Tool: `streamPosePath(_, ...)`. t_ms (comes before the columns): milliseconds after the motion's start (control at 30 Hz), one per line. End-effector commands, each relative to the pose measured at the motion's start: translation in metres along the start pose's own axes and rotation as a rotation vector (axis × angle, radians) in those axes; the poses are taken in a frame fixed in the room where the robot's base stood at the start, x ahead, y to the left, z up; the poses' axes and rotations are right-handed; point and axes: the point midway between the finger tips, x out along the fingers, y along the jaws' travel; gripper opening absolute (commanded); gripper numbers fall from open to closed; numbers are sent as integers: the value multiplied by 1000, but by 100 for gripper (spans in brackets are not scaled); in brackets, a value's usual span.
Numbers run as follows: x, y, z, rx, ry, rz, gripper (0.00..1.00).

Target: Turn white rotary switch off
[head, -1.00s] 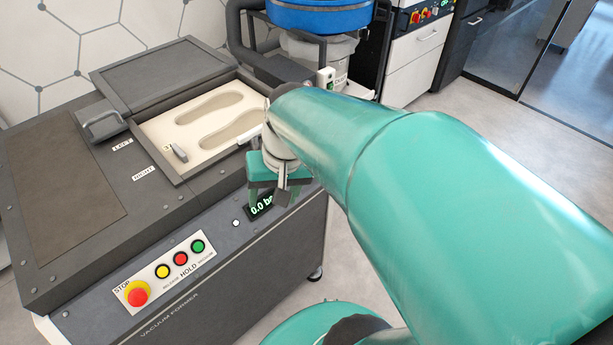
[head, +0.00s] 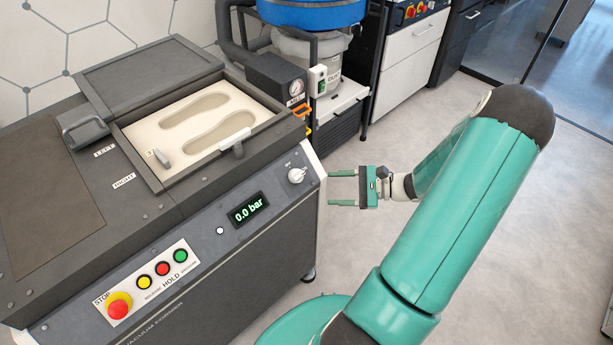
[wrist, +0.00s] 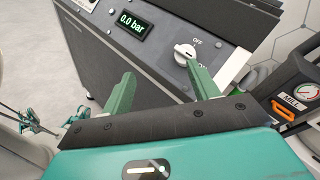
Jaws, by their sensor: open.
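The white rotary switch (head: 297,175) sits on the right end of the vacuum former's sloped front panel. In the wrist view the white rotary switch (wrist: 186,53) shows an OFF label above it and another label, partly covered, at its lower right. Its exact setting is hard to tell. My gripper (head: 344,188) is open and empty, to the right of the switch and apart from it, fingers pointing left toward the machine. In the wrist view my gripper (wrist: 162,88) has its two green fingers spread, with the switch beyond them, nearer the right finger.
The display (head: 248,210) reads 0.0 bar. The panel also has a red stop button (head: 118,306) and several coloured buttons. A tray (head: 190,176) holds two insole shapes. A gauge box (head: 275,80) stands behind. Floor right of the machine is clear.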

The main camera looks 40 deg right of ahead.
Motion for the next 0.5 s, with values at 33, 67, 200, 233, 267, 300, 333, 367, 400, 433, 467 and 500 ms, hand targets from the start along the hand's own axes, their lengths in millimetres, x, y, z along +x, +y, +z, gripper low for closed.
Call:
streamPosePath(33,-12,0,-13,35,-21,-77,60)
streamPosePath(67,-17,0,-18,50,-33,-114,60)
streamPosePath(200,-34,-3,-34,91,-66,-233,60)
streamPosePath(233,-35,-4,-36,96,-70,-245,60)
streamPosePath(267,-36,-4,-37,98,-72,-253,60)
streamPosePath(300,-36,-5,-38,100,-74,-260,60)
streamPosePath(333,-35,-6,-38,101,-75,-262,60)
streamPosePath(367,-32,-6,-38,101,-75,-262,60)
streamPosePath(400,-28,-8,-37,100,-75,-261,60)
streamPosePath(433,-25,-9,-37,100,-76,-260,60)
streamPosePath(467,-20,-10,-37,100,-76,-259,60)
streamPosePath(500,-14,-12,-36,100,-75,-258,60)
